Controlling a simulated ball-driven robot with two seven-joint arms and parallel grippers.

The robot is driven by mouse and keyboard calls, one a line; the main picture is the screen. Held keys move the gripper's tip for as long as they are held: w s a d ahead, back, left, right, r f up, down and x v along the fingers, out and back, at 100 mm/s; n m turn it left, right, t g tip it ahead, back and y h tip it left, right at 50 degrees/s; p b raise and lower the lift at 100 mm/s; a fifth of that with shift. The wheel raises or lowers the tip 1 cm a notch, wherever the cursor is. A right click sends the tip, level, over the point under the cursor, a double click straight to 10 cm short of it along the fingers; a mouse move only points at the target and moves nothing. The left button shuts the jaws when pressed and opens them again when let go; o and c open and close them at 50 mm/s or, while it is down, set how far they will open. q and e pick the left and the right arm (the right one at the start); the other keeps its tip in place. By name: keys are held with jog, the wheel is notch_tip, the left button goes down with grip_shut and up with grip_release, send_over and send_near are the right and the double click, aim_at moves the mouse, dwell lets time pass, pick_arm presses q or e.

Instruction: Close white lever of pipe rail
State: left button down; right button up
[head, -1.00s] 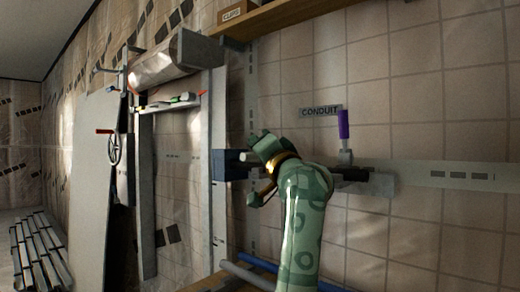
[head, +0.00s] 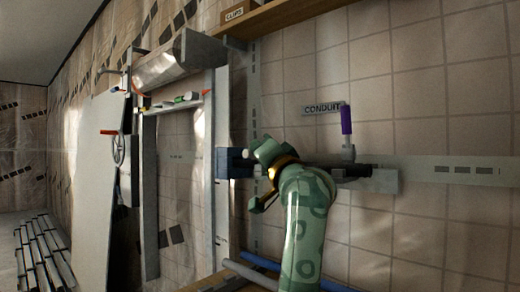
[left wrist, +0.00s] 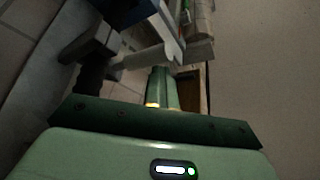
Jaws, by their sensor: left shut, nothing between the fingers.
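A pipe rail (head: 385,181) runs along the tiled wall in the head view, with a dark blue block (head: 233,163) at its left end. A small pale piece, possibly the white lever (head: 246,154), shows beside that block. In the left wrist view a pale lever-like bar (left wrist: 168,35) slants down ahead of the fingers. My green left gripper (head: 262,178) is in front of the rail, just right of the blue block, and partly covers it. Its fingers (left wrist: 160,85) are shut and empty; I cannot tell whether they touch the bar. My right gripper is not in view.
A purple-handled lever (head: 346,121) stands upright on the rail, below the CONDUIT label (head: 322,109). A wooden shelf (head: 285,22) is above. A pale panel (head: 95,190) and a rack with a roll (head: 170,66) stand at left. Pipes (head: 258,262) lie low in front.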

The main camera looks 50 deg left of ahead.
pick_arm(q)
jog(key=shift+w+f, duration=0.1)
jog(key=shift+f, duration=0.35)
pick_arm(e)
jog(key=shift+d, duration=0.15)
pick_arm(q)
jog(key=p+v, duration=0.2)
jog(key=v, duration=1.4)
jog(key=shift+r, duration=0.25)
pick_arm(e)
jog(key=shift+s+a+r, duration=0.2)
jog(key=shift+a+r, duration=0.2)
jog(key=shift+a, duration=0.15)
pick_arm(q)
jog(key=shift+d, duration=0.1)
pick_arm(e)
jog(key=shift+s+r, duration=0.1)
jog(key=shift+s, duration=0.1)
